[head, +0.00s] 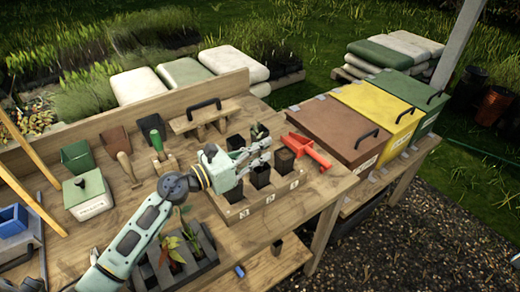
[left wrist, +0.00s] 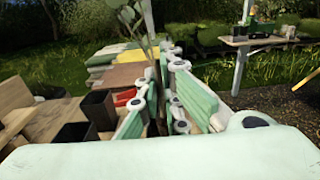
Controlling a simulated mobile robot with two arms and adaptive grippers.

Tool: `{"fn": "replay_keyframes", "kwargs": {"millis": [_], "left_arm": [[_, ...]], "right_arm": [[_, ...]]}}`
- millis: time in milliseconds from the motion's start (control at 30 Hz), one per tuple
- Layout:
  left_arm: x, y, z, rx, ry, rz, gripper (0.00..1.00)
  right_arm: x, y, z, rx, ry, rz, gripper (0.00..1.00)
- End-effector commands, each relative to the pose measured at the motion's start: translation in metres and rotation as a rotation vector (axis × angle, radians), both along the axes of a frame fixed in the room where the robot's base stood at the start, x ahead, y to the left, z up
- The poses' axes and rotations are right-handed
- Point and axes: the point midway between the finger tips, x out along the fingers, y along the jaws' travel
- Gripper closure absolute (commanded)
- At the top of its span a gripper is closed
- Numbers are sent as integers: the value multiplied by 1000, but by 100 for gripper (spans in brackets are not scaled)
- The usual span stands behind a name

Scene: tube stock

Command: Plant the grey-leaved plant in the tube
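My left gripper (head: 266,154) is over the wooden tube rack (head: 262,208), among its black tubes. In the left wrist view its pale green fingers (left wrist: 160,115) are closed around a dark thin stem. The plant's lower end is hidden by the fingers. A front black tube (head: 260,176) stands just below the gripper. Dark tubes also show in the left wrist view (left wrist: 98,108). I cannot tell whether the plant is inside a tube. My right gripper is not in view.
A red tool (head: 308,150) lies right of the rack. A green-handled trowel (head: 157,140) and a wooden stand (head: 205,118) are behind. Brown, yellow and green bins (head: 335,125) stand to the right.

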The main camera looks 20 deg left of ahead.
Motion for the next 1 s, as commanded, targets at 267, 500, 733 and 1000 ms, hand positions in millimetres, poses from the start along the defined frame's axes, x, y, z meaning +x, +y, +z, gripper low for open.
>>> {"fn": "replay_keyframes", "kwargs": {"millis": [267,500,733,1000], "left_arm": [[0,0,0,0,2,-1,100],[0,0,10,1,1,0,100],[0,0,25,0,1,0,100],[0,0,41,1,0,-1,100]], "right_arm": [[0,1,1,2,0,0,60],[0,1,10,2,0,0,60],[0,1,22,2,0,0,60],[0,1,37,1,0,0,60]]}}
